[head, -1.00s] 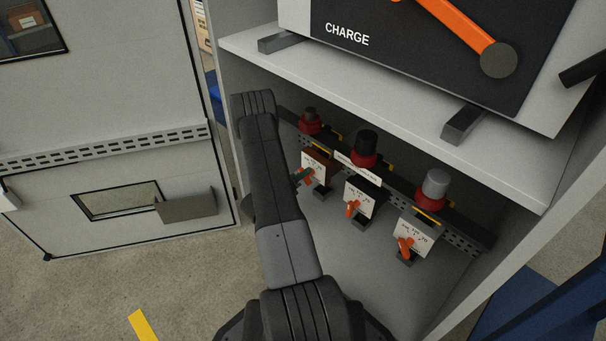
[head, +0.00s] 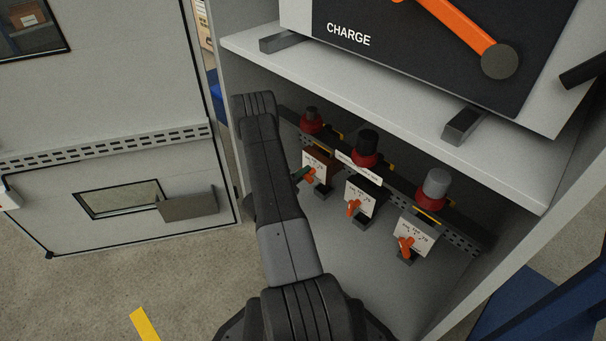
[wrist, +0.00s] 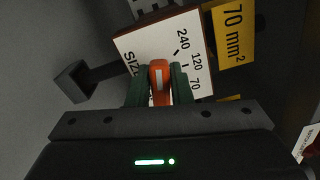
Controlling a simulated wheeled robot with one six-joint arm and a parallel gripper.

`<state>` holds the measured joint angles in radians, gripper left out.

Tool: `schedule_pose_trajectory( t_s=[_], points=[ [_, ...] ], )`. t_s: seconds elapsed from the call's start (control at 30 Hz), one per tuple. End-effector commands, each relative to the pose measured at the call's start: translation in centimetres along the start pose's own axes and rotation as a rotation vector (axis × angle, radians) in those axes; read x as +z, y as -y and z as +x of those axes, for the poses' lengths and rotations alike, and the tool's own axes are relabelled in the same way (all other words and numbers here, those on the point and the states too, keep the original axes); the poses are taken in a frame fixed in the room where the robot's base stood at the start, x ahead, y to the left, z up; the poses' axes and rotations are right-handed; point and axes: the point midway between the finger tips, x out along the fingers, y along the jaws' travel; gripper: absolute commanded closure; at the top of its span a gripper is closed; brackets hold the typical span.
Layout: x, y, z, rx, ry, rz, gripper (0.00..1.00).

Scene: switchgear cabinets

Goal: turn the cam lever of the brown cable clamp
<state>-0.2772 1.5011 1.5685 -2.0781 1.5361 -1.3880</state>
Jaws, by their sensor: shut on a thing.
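The brown cable clamp (head: 321,164) is the leftmost of three clamps on the rail in the lower cabinet bay. Its white dial plate (wrist: 145,46) shows size marks 240, 120 and 70 in the wrist view. The orange cam lever (wrist: 160,80) stands in front of the plate. My gripper (wrist: 160,88) has its two green fingers on either side of the lever, shut on it. In the head view the lever (head: 310,174) is small and partly covered by a green fingertip. My arm hides the area left of the clamp.
A black clamp (head: 376,190) and a grey clamp (head: 423,220), each with an orange lever, stand to the right. A shelf (head: 390,115) with the CHARGE unit is above. A yellow 70 mm² label (wrist: 233,30) sits beside the plate. The cabinet floor in front is bare.

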Motion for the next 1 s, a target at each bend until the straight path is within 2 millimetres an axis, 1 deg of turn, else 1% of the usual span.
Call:
schedule_pose_trajectory(
  t_s=[0.23, 0.27, 0.33, 0.37, 0.63, 0.73, 0.87, 1.0],
  points=[
    [-0.1, -0.1, 0.0, 0.002, -0.001, -0.002, 1.0],
    [-0.1, -0.1, 0.0, 0.002, -0.001, -0.002, 0.77],
    [-0.1, -0.1, 0.0, 0.002, -0.001, -0.002, 0.63],
    [-0.1, -0.1, 0.0, 0.002, -0.001, -0.001, 0.62],
    [0.0, 0.0, -0.1, 0.001, 0.0, 0.0, 0.62],
    [0.1, 0.0, -0.7, 0.002, 0.002, 0.0, 0.62],
    [0.1, 0.1, -2.6, 0.002, 0.004, -0.002, 0.62],
    [0.2, 0.2, -5.5, 0.004, 0.005, -0.003, 0.62]
  ],
)
